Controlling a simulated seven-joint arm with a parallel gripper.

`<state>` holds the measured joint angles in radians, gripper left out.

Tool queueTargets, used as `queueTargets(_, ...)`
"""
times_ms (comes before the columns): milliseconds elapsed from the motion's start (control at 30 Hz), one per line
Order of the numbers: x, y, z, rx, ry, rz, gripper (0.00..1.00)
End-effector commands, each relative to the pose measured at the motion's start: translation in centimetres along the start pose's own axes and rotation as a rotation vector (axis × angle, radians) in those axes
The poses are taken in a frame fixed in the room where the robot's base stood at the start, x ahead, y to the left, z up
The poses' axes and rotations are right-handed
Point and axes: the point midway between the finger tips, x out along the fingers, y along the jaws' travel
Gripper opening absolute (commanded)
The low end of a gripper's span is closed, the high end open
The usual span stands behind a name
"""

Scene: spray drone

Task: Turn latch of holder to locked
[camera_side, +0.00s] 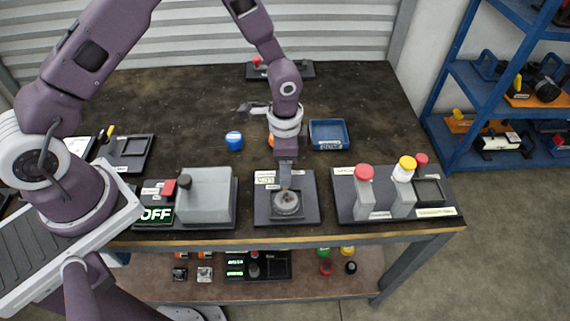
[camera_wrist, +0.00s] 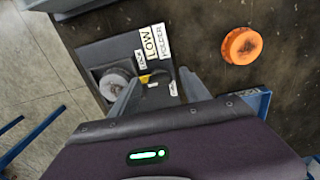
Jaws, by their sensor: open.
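The holder (camera_side: 309,215) is a dark square plate at the front middle of the bench, with white labels along its back edge. A grey round piece (camera_side: 287,204) sits in it. The wrist view shows the holder (camera_wrist: 90,52) with labels including "LOW" and "HOLDER", and the grey round piece (camera_wrist: 113,84). A small yellow part (camera_wrist: 145,78), apparently the latch, lies beside the round piece near small labels too blurred to read. My gripper (camera_side: 286,187) points down over the holder. In the wrist view my gripper (camera_wrist: 158,79) is open, its fingers either side of the yellow part; contact cannot be told.
An orange cap (camera_wrist: 242,46) and a blue tray (camera_side: 328,134) lie behind the holder. A blue cap (camera_side: 234,140) is further left.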

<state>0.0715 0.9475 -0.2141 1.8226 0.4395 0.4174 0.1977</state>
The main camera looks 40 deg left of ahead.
Motion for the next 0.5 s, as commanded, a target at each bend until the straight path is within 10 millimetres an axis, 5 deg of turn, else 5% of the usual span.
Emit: queueTargets(500,-7.0,0.0,0.0,0.000,0.000,-0.001,0.55)
